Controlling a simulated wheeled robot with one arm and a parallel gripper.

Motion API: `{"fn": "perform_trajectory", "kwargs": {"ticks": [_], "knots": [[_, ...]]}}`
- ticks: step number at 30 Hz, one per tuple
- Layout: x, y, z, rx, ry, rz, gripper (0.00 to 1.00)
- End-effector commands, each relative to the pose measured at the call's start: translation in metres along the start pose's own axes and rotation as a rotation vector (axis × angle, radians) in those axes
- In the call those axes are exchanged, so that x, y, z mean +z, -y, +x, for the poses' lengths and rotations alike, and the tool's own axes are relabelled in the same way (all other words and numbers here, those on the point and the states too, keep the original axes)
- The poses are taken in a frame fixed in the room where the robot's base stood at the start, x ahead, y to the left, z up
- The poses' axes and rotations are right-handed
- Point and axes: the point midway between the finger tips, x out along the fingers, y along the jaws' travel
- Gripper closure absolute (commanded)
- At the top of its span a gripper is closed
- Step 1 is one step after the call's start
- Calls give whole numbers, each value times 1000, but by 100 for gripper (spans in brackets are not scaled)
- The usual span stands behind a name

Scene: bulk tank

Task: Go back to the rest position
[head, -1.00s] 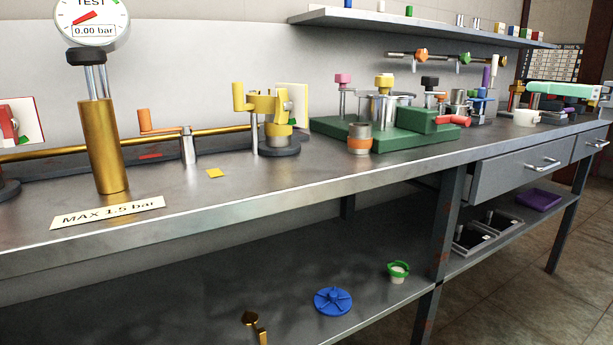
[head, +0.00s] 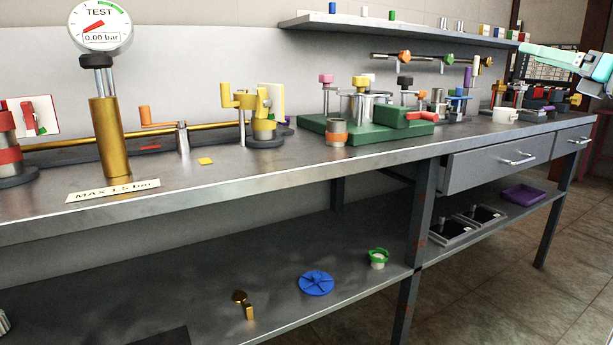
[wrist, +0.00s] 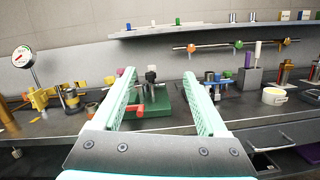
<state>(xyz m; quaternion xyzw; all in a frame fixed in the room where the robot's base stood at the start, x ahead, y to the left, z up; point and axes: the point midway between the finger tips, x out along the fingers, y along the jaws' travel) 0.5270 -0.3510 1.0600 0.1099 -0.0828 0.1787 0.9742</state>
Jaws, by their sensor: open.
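My gripper shows in the wrist view (wrist: 160,95) with its two pale green fingers spread wide and nothing between them. Beyond the fingers stands the green fixture (wrist: 155,110) on the bench, apart from them. In the head view part of my pale green gripper (head: 548,56) reaches in at the upper right edge. It is raised above the far right end of the bench, clear of the things there.
A shelf (head: 400,30) hangs above. A blue wheel (head: 316,283) lies below. Floor in front is clear.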

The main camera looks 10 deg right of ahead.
Motion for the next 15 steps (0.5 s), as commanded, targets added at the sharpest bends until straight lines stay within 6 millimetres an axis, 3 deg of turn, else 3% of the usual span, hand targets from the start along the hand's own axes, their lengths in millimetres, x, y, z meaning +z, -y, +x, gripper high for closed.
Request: {"fn": "perform_trajectory", "kwargs": {"ticks": [5, 10, 13, 15], "knots": [[28, -4, 26, -59, 134, 147, 24], [50, 2, 47, -159, 316, 404, 24], [48, 11, 54, -244, 437, 623, 24], [37, 17, 54, -313, 513, 785, 24]]}}
